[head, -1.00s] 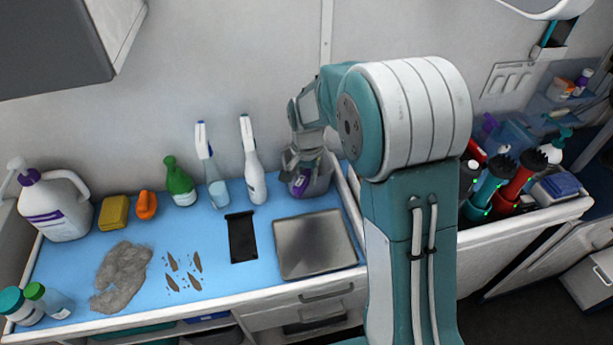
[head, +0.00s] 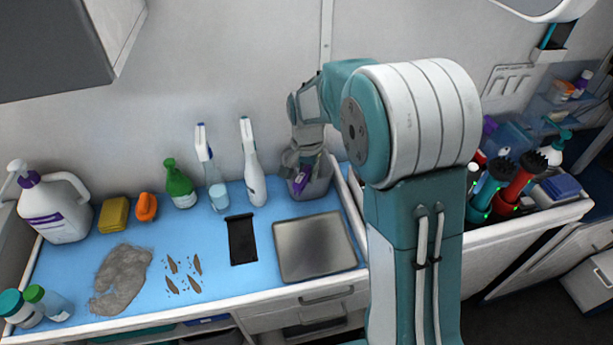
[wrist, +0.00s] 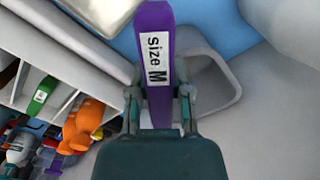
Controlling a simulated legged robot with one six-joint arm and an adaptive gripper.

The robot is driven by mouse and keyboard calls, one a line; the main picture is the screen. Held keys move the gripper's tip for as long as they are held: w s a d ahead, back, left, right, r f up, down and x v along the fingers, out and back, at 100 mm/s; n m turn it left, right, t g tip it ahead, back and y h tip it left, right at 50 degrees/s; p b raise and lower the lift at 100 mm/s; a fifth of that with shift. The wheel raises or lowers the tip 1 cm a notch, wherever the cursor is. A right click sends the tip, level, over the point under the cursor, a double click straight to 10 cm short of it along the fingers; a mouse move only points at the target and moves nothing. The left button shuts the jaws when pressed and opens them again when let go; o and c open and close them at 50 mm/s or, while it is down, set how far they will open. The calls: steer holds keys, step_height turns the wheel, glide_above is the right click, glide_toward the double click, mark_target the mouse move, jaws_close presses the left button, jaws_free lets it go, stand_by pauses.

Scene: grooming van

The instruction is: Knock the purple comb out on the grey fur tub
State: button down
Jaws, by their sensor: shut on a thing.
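My gripper (head: 304,165) is shut on the purple comb (head: 306,180) near the back right of the blue counter. In the wrist view the comb (wrist: 156,50) stands between the two fingers (wrist: 158,100), with a white "Size M" label facing the camera. The grey fur tub (head: 323,184) stands on the counter against the wall. The comb overlaps the tub in the head view. In the wrist view the tub's open rim (wrist: 236,75) shows behind and to the right of the comb. I cannot tell whether comb and tub touch.
A metal tray (head: 315,248) and a black strip (head: 241,239) lie in front. Two spray bottles (head: 253,177) stand left of the tub. A grey fur pile (head: 121,278) and brown clippings (head: 183,273) lie further left. A white-edged bin of tools (head: 520,222) stands right.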

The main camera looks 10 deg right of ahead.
mark_target(307, 168)
steer(key=shift+f, duration=1.05)
stand_by(1.3)
steer(key=shift+r, duration=3.1)
